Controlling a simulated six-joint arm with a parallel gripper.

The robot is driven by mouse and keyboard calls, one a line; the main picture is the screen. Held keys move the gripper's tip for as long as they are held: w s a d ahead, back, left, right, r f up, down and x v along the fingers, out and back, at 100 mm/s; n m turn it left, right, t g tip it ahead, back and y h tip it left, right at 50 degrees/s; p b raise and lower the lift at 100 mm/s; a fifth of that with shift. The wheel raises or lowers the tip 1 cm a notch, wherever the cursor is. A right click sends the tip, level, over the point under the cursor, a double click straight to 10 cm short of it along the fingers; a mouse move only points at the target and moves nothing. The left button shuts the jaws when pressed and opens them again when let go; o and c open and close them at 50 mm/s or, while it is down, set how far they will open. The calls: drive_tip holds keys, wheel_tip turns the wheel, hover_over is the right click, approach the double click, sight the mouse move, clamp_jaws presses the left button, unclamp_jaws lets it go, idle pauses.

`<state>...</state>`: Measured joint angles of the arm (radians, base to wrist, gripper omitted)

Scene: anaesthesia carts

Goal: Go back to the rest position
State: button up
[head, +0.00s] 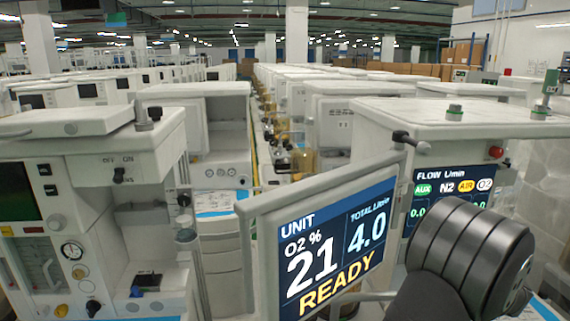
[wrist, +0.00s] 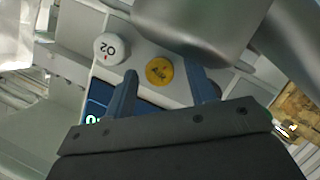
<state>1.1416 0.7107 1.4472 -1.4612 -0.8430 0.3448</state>
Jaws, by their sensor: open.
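In the wrist view my gripper (wrist: 160,68) is open, its two blue fingers apart. A round yellow knob (wrist: 160,71) shows between the fingertips. I cannot tell how far the tips are from it. A white knob marked O2 (wrist: 108,48) is just left of the fingers. In the head view my dark ribbed arm part fills the lower right, in front of the cart with the flow screen (head: 432,185). My gripper itself is hidden in that view.
A tilted monitor reading READY (head: 330,245) stands close beside my arm. Another anaesthesia cart (head: 95,160) is at the left, with rows of carts behind. Green and grey fittings (head: 454,112) sit on the right cart's top. A narrow aisle (head: 258,170) runs between carts.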

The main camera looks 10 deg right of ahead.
drive_tip(key=v, duration=0.7)
drive_tip(key=shift+r, duration=0.1)
idle(1.7)
drive_tip(key=a+r+m+g+h, duration=0.4)
drive_tip(key=a+r+m+h, duration=0.25)
drive_tip(key=a+r, duration=0.65)
drive_tip(key=s+a+f+m+g+y, duration=0.1)
drive_tip(key=s+a+f+y, duration=0.1)
drive_tip(key=s+a+f, duration=0.4)
drive_tip(key=s+a+f+m+g+y, duration=0.1)
drive_tip(key=s+a+f, duration=0.5)
drive_tip(key=a, duration=1.1)
drive_tip(key=s+a+f+m+g+y, duration=0.1)
drive_tip(key=s+a+f+g+y, duration=0.2)
drive_tip(key=a, duration=0.8)
drive_tip(key=s+f+y, duration=0.2)
drive_tip(key=s+f, duration=0.1)
drive_tip(key=s, duration=0.1)
drive_tip(key=shift+s+a, duration=0.3)
drive_tip(key=shift+w+d+r+m, duration=0.1)
drive_tip(key=shift+m, duration=0.15)
